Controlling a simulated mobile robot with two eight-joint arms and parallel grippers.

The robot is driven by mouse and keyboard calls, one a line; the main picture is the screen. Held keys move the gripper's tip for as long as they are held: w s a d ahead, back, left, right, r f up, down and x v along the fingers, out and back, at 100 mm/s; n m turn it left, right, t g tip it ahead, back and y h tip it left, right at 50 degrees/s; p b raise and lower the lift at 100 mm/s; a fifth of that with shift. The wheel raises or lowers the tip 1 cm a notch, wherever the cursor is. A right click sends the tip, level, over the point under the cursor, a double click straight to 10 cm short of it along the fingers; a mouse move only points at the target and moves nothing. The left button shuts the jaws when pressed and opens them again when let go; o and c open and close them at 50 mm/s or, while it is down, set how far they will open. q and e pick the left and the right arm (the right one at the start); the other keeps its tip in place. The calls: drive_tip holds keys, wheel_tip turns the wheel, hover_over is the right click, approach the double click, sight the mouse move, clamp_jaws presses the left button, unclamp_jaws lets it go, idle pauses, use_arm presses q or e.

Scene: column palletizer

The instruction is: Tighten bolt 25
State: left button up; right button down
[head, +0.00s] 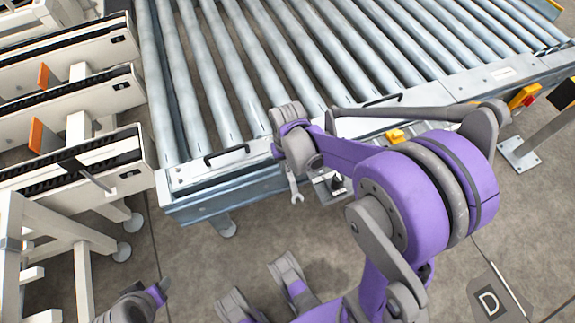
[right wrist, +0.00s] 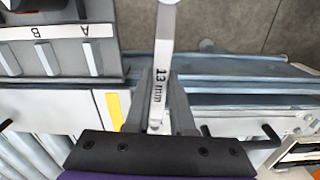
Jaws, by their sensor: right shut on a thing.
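My right gripper (head: 294,168) is shut on a grey open-ended wrench (head: 297,190), which hangs down in front of the conveyor's near side frame. In the right wrist view the wrench (right wrist: 161,85) is marked "13 mm" and points away from the jaws, with its far end cut off at the top edge. I cannot make out bolt 25 or any bolt number in either view.
A roller conveyor (head: 235,180) with black handles fills the back. A grey holder (right wrist: 55,55) marked A and B shows in the right wrist view. White racks (head: 95,165) with orange tabs stand at left. Grey floor (head: 190,265) lies in front, with a D-marked plate (head: 490,302) at right.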

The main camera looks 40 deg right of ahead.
drive_tip(key=shift+f+b, duration=0.45)
drive_tip(key=shift+f, duration=0.2)
idle(0.3)
drive_tip(key=shift+a, duration=0.1)
idle(0.4)
drive_tip(key=shift+w+a+m+b, duration=0.1)
drive_tip(key=shift+w+a+m, duration=0.8)
drive_tip(key=shift+m, duration=0.6)
drive_tip(key=shift+w+a+m+b, duration=0.1)
drive_tip(key=shift+w+a+m, duration=0.8)
drive_tip(key=shift+m, duration=0.6)
drive_tip(key=shift+w+a+m+b, duration=0.1)
drive_tip(key=shift+w+a+m, duration=0.6)
drive_tip(key=shift+a+m, duration=0.6)
drive_tip(key=shift+w+a+m, duration=0.15)
drive_tip(key=shift+w+m, duration=1.2)
drive_tip(key=shift+m, duration=0.55)
drive_tip(key=shift+r, duration=0.1)
drive_tip(key=shift+r+p, duration=1.05)
drive_tip(key=shift+r, duration=0.6)
